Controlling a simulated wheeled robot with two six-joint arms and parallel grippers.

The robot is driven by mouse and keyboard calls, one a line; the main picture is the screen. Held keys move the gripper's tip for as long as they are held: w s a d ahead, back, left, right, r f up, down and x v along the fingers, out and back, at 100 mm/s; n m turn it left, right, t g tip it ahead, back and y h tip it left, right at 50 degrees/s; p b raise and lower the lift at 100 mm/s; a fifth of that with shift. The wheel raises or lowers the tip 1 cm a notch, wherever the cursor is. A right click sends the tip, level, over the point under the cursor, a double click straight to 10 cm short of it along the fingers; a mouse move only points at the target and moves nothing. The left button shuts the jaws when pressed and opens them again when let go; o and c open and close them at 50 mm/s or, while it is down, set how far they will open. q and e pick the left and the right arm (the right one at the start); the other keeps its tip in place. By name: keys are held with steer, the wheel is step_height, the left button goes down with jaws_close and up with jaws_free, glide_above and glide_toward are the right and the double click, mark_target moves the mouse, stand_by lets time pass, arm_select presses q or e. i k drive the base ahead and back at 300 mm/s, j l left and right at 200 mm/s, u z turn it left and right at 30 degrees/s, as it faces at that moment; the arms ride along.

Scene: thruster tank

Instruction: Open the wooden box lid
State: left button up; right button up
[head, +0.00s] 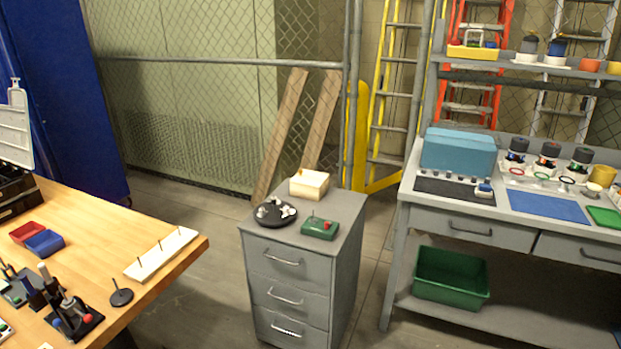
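A small pale wooden box (309,185) stands at the back of the top of a grey drawer cabinet (328,222), in the middle of the head view. Its top looks pale and flat, with a small upright piece near its back left. The box is too small in the picture to tell clearly how its lid sits. Neither of my grippers shows in this view.
A wooden table (85,215) is at left, a grey workbench (395,230) at right. Floor shows between them.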

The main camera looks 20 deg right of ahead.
mark_target(308, 177)
steer(key=i+z, duration=0.1)
steer(key=z, duration=0.55)
